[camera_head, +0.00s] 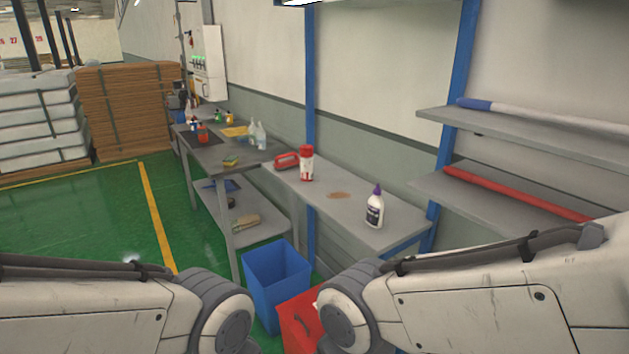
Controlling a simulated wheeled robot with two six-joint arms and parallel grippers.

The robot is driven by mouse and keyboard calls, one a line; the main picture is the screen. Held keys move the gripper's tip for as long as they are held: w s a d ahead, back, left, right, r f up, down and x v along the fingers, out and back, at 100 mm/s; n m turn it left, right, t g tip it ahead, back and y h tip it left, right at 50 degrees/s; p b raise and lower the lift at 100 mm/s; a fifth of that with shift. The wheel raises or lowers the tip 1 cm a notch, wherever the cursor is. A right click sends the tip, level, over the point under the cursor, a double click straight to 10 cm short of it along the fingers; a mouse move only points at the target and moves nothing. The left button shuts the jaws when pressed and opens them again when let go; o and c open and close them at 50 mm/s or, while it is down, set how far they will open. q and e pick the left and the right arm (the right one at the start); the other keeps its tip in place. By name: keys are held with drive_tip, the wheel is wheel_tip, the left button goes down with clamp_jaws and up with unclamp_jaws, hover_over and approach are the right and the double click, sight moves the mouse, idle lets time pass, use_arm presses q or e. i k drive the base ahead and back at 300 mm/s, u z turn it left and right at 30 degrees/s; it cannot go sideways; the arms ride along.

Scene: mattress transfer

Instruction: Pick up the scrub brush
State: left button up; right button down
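A red object with a looped handle, which looks like the scrub brush (286,161), lies at the back of the light grey bench (350,215). It stands just left of a red and white canister (306,163). Its underside is too small to make out. Both my arms cross the bottom of the view, from the left and from the right. Neither gripper is in view, so what they hold is hidden.
A white bottle with a purple cap (375,210) stands near the bench's front right, beside a brown stain (339,195). A blue bin (275,280) and a red box (299,322) stand below. A darker table (215,158) with bottles adjoins on the left.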

sight(295, 162)
drive_tip(key=u, duration=0.6)
drive_tip(key=k, duration=1)
drive_tip(key=u, duration=1.3)
drive_tip(key=i, duration=2.15)
drive_tip(key=z, duration=0.25)
drive_tip(key=i, duration=2.05)
drive_tip(key=z, duration=0.55)
drive_tip(key=i, duration=1.7)
drive_tip(key=z, duration=1.4)
drive_tip(key=i, duration=0.85)
drive_tip(key=z, duration=1.85)
drive_tip(key=i, duration=1.2)
drive_tip(key=z, duration=0.55)
